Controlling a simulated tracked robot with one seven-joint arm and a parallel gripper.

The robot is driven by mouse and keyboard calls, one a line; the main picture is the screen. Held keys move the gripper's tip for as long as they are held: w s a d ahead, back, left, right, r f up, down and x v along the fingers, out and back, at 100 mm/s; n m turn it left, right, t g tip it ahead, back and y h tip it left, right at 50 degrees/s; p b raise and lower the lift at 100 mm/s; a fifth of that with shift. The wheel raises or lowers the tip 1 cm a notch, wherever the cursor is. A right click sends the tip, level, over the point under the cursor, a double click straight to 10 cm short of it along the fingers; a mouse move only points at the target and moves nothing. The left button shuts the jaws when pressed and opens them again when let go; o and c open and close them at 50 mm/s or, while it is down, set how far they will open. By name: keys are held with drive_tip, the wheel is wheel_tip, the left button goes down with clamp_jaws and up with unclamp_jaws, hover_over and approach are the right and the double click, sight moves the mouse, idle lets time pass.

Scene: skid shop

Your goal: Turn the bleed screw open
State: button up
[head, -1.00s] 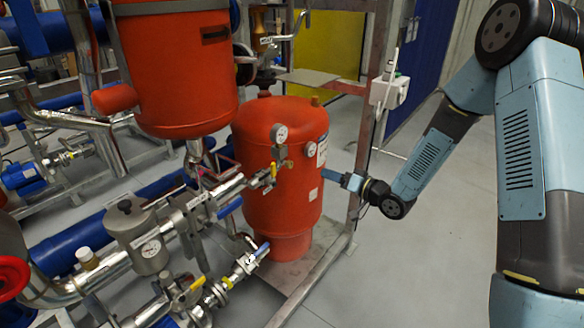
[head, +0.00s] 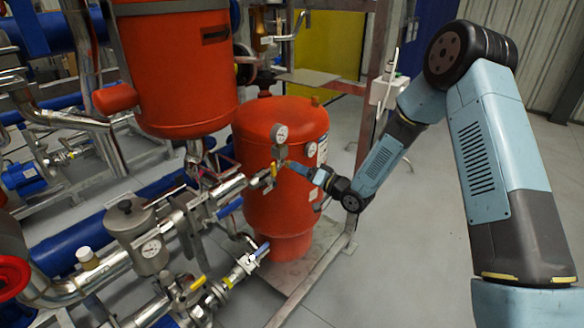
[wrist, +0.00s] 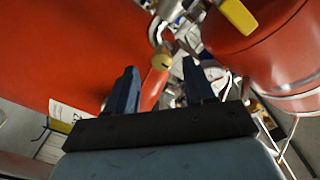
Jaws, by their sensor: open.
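A small round brass piece (wrist: 162,61) with a dark mark on its face, which looks like the bleed screw, shows in the wrist view between and just beyond my fingertips. I cannot make it out surely in the head view. My gripper (wrist: 159,74) is open, one blue finger on each side of the line to that piece, with nothing held. In the head view my gripper (head: 292,166) is in front of the upper part of the lower red tank (head: 275,215), close to its gauge and valve fittings. Whether the fingertips touch anything is unclear.
A pressure gauge (head: 279,133) stands just above my gripper. A yellow-handled valve (head: 271,172) is close on its left. Steel pipework fills the left; the floor (head: 420,240) below my arm is clear.

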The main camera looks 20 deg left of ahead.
drive_tip(key=shift+x, duration=1.75)
